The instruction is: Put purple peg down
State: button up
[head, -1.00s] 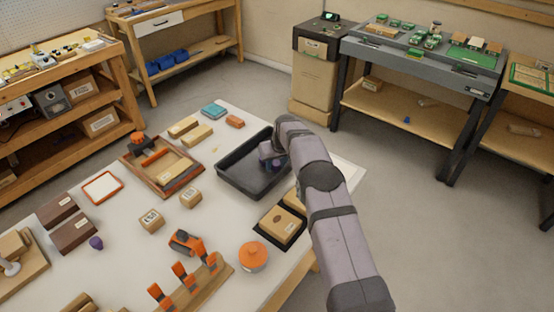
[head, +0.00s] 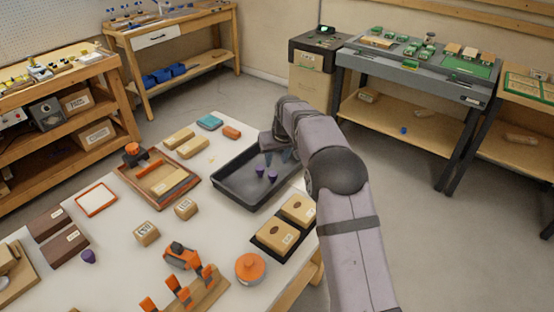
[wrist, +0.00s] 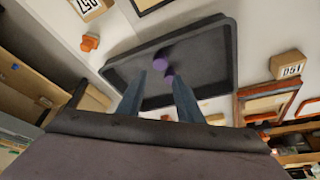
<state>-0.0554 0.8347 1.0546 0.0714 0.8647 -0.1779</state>
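Two purple pegs, one (head: 260,171) and another (head: 273,176), stand close together in the black tray (head: 236,196). In the wrist view they show as purple shapes (wrist: 158,63) near the middle of the tray (wrist: 112,75). My gripper (head: 279,157) is above the far right part of the tray. In the wrist view its two blue-grey fingers (wrist: 159,92) are spread apart with nothing held between them. A third purple peg (head: 88,256) is on the white table at the left, near two dark brown blocks.
An orange round lidded piece (head: 250,268) and an orange-clipped rack (head: 200,292) are in front. Most of the tray floor is clear.

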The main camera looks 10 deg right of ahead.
jog(key=shift+s+r, duration=0.1)
jog(key=shift+r, duration=0.2)
jog(key=shift+s, duration=0.1)
jog(key=s+d+f+m+g, duration=0.1)
jog(key=s+d+f+g, duration=0.1)
jog(key=s, duration=1.8)
jog(key=s+d+f+m+g, duration=0.1)
jog(key=s+d+f+g, duration=0.1)
jog(key=s, duration=1.9)
jog(key=shift+d+f+h, duration=0.25)
jog(key=shift+d+h, duration=0.15)
jog(key=shift+d, duration=0.05)
notch_tip(320, 180, up, 4)
jog(key=p, duration=0.4)
jog(key=shift+r, duration=0.2)
